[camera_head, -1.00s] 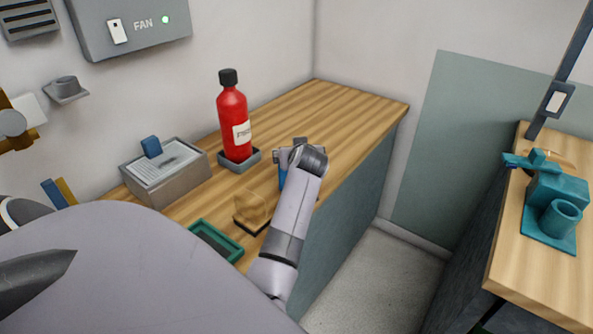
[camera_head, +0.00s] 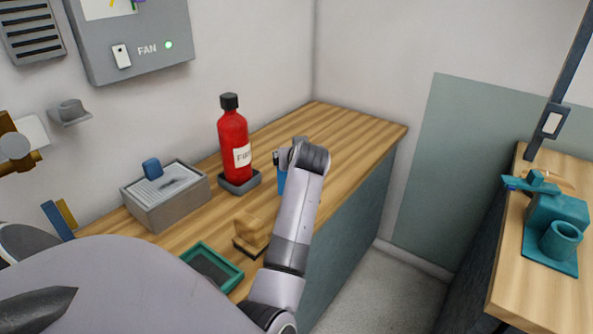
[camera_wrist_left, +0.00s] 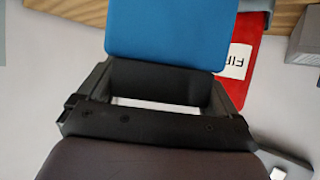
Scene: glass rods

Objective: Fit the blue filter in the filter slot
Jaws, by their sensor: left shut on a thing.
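The blue filter (camera_wrist_left: 172,32) is a flat blue panel with rounded corners, held at the top of the left wrist view. In the head view only a narrow blue strip of it (camera_head: 281,181) shows beside my left gripper (camera_head: 288,160); the arm hides the rest. My left gripper, also in the left wrist view (camera_wrist_left: 165,72), is shut on the filter, in front of and right of the red bottle. I cannot make out the filter slot for certain in either view. My right gripper is not in view.
The red bottle (camera_head: 233,142) stands in a grey holder on the wooden counter (camera_head: 350,125). A grey box (camera_head: 165,208), a tan block (camera_head: 250,230) and a green tray (camera_head: 229,277) are nearby. The wall carries a FAN box (camera_head: 165,72). The counter's far end is clear.

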